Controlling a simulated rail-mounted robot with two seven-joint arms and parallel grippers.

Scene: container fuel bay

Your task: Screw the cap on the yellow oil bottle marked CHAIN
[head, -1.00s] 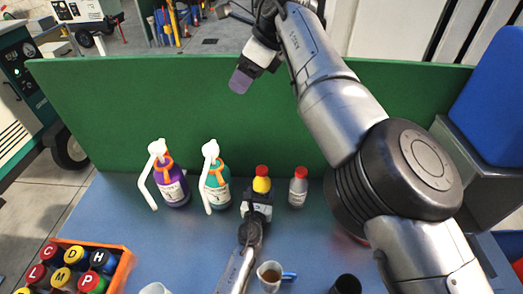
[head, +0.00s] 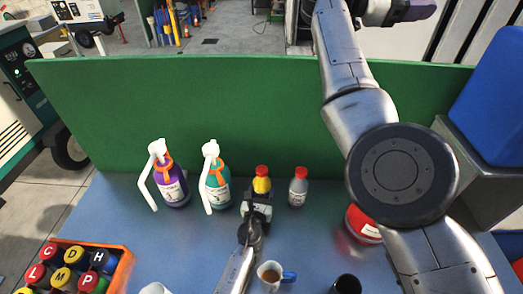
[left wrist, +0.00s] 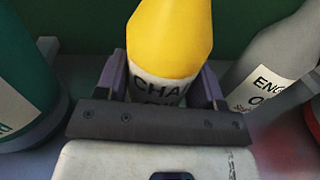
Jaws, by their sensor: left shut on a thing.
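The yellow oil bottle (head: 262,185) stands upright on the blue bench with a red cap (head: 262,170) on its top. I cannot tell how tightly the cap sits. In the left wrist view the yellow bottle (left wrist: 168,40) shows a white label reading "CHA", the rest hidden; its top is out of that frame. My left gripper (head: 259,197) is shut on the bottle's body, one finger on each side (left wrist: 161,84). My right gripper (head: 414,10) is at the top right edge of the head view, far from the bottle. Its opening cannot be made out.
A grey bottle (head: 298,190) with a red cap stands close right. Teal (head: 216,188) and purple (head: 172,188) pump bottles stand left. A measuring cup (head: 270,278), a dark cup (head: 347,284), a red container (head: 362,226) and an orange crate (head: 122,272) are around. A green panel (head: 250,110) stands behind.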

